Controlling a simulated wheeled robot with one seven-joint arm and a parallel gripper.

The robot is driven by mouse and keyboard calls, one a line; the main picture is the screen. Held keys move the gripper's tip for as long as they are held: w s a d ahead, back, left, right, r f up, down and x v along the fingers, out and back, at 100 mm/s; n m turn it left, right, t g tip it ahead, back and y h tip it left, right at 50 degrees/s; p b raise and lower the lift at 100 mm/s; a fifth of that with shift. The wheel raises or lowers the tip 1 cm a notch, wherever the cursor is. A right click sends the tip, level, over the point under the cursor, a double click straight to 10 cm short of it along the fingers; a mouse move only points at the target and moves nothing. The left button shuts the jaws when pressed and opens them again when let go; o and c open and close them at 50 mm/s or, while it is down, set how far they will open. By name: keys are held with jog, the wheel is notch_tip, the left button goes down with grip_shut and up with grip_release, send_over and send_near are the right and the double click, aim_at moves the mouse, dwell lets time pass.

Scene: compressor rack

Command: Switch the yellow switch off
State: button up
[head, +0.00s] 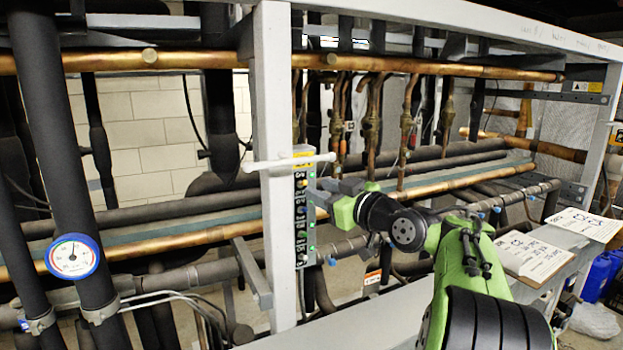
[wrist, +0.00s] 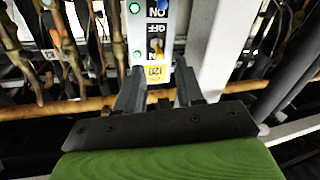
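A narrow grey switch panel (head: 305,212) is fixed to the white upright post, with a column of switches and green lights. In the wrist view the panel (wrist: 139,20) is seen close up, with ON and OFF lettering and lit green lamps. A small yellowish switch (wrist: 157,46) sits near the panel's end, above a yellow-orange label (wrist: 157,73); its on or off position is too small to tell. My gripper (head: 322,188) is at the panel from the right. In the wrist view its two dark fingers (wrist: 158,82) stand apart on either side of the label, with nothing held.
A white post (head: 275,180) stands beside the panel, with a white bar (head: 290,161) across it. Copper and black pipes run behind. A round gauge (head: 72,256) is at left. Clipboards (head: 533,256) lie on the ledge at right.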

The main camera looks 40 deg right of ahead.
aim_at(306, 184)
jog(key=w+p, duration=0.1)
jog(key=w, duration=0.3)
jog(key=shift+d, duration=0.15)
grip_shut()
jog(key=shift+b, duration=0.35)
jog(key=f+t+b, duration=0.2)
jog(key=b, duration=0.6)
jog(key=shift+n, duration=0.3)
jog(key=t+b, duration=0.1)
jog(key=b, duration=0.2)
jog(key=f+t+b, duration=0.1)
jog(key=b, duration=0.2)
jog(key=shift+n, duration=0.3)
jog(key=t+b, duration=0.1)
jog(key=b, duration=0.1)
jog(key=t+b, duration=0.1)
jog(key=b, duration=0.1)
jog(key=f+n+t+y+b, duration=0.1)
jog(key=b, duration=0.1)
jog(key=shift+w+b, duration=0.25)
jog(key=shift+b, duration=0.1)
jog(key=t+b, duration=0.1)
jog(key=n+t+y+b, duration=0.1)
jog(key=shift+w+d+n+b, duration=0.15)
jog(key=shift+n+b, duration=0.15)
jog(key=shift+b, duration=0.05)
